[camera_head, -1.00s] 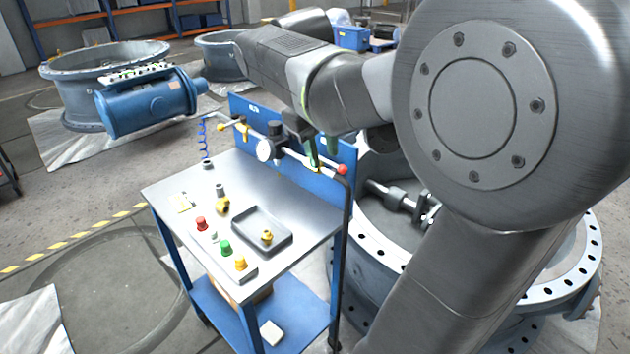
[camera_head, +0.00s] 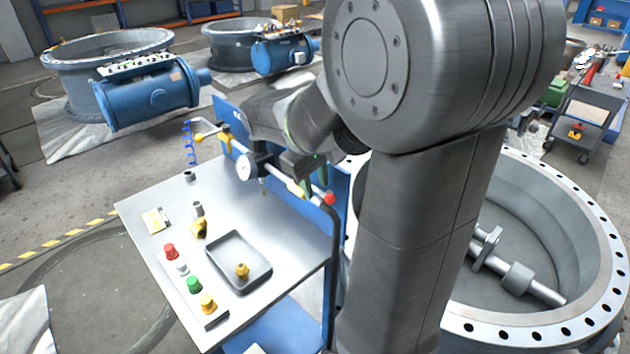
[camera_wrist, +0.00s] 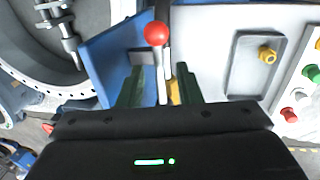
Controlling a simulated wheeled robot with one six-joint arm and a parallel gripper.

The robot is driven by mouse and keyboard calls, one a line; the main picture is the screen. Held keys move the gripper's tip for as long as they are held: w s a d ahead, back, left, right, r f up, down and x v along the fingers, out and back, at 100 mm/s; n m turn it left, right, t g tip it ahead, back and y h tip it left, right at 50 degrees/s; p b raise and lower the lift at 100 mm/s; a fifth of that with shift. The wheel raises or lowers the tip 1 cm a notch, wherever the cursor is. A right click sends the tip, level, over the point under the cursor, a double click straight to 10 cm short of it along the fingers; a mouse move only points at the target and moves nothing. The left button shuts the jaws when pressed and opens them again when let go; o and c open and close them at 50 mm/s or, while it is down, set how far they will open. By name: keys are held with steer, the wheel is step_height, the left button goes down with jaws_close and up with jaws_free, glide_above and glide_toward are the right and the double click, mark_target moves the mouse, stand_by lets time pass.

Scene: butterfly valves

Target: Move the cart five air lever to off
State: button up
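The cart (camera_head: 140,217) has a steel top and a blue back panel. An air line with a round gauge (camera_head: 247,167) runs along the panel. A lever with a red ball knob (camera_head: 329,199) is at the line's right end. In the wrist view the red knob (camera_wrist: 157,33) tops a pale lever arm, with a yellow part (camera_wrist: 174,92) beside it. My gripper (camera_head: 311,183) is at this end of the line. In the wrist view my gripper (camera_wrist: 161,88) has its green fingers apart, one each side of the lever, with gaps showing. I cannot tell the depth or any contact.
The cart top holds a dark tray (camera_head: 262,271) with a yellow fitting, and a box of red, green and yellow buttons (camera_head: 193,285). A large flanged valve ring (camera_head: 603,235) stands close on the right. Open floor lies to the left.

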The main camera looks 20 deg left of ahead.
jaws_close()
steer(key=shift+s, duration=0.1)
steer(key=s+a+m+g+h+p, duration=0.1)
steer(key=a+m+p, duration=0.4)
steer(key=m, duration=1.2)
steer(key=shift+s+a+m+g, duration=0.5)
steer(key=shift+a+g, duration=0.4)
steer(key=shift+a, duration=0.7)
steer(key=shift+s+r+p, duration=0.1)
steer(key=shift+p, duration=0.2)
jaws_free()
